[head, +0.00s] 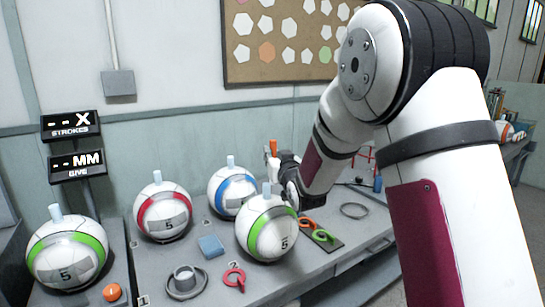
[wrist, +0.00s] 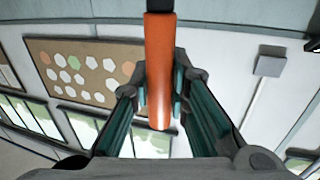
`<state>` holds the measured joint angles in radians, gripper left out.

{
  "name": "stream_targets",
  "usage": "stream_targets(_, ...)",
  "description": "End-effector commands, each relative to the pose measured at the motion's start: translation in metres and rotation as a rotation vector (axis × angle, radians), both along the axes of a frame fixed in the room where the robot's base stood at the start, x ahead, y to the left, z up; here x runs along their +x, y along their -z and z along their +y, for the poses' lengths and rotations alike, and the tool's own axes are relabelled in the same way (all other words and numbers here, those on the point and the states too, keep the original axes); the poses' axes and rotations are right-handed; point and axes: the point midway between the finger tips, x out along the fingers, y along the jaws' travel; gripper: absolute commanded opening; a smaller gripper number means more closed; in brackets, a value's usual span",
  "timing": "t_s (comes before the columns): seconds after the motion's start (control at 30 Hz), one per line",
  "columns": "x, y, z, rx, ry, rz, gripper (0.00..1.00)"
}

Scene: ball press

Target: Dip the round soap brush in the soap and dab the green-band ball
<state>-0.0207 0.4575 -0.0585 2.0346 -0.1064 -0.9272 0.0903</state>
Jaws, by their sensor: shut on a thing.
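My gripper (head: 279,168) is shut on an orange handle (head: 273,147), raised above the back of the bench behind the front green-band ball (head: 263,243). In the wrist view the orange handle (wrist: 159,85) sits between the two fingers, its upper part dark. I cannot make out a round brush head, so I cannot confirm that this is the soap brush. A second green-band ball (head: 67,262) stands at the far left. Both have a pale plug on top and a "5" panel. I cannot identify the soap for certain.
A red-band ball (head: 150,226) and a blue-band ball (head: 224,180) stand behind. A blue block (head: 211,247), a grey ring with a cup (head: 184,282), a red ring (head: 234,279) and an orange knob (head: 112,292) lie in front. A dark tray (head: 335,243) holds coloured loops.

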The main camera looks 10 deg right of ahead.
Motion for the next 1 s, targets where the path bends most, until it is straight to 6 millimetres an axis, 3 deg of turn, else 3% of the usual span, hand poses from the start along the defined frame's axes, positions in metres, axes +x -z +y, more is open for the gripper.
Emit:
stream_targets(0.5, 0.0, 0.046, 0.0, 0.0, 0.0, 0.001, 0.0)
stream_targets(1.0, 0.0, 0.054, 0.0, 0.0, 0.001, -0.001, 0.0)
